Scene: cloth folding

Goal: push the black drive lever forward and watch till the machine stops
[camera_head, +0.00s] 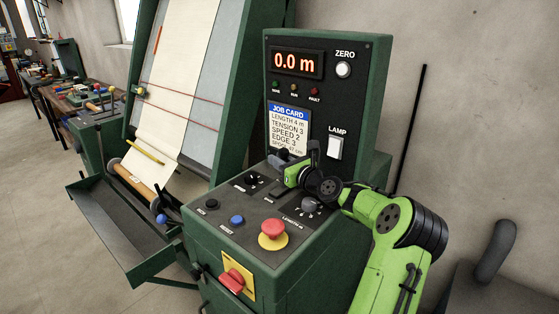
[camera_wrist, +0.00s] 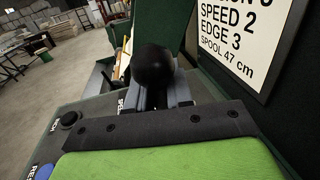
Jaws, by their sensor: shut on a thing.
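The black drive lever's round knob (camera_wrist: 153,64) shows close up in the wrist view, just beyond the green body of my gripper. My gripper (camera_head: 282,160) is over the back part of the machine's sloped panel, just below the job card, and is shut on the lever. In the head view the gripper mostly hides the lever. The machine's display (camera_head: 297,63) reads 0.0 m. A pale cloth web (camera_head: 170,120) runs down the inclined frame to a roller (camera_head: 135,185) at left.
The panel bears a red mushroom button (camera_head: 273,230), a blue button (camera_head: 237,220), a black button (camera_head: 212,204) and small knobs (camera_head: 310,204) close to my arm. A red switch on a yellow plate (camera_head: 236,280) is on the front. A trough (camera_head: 130,225) juts out at left.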

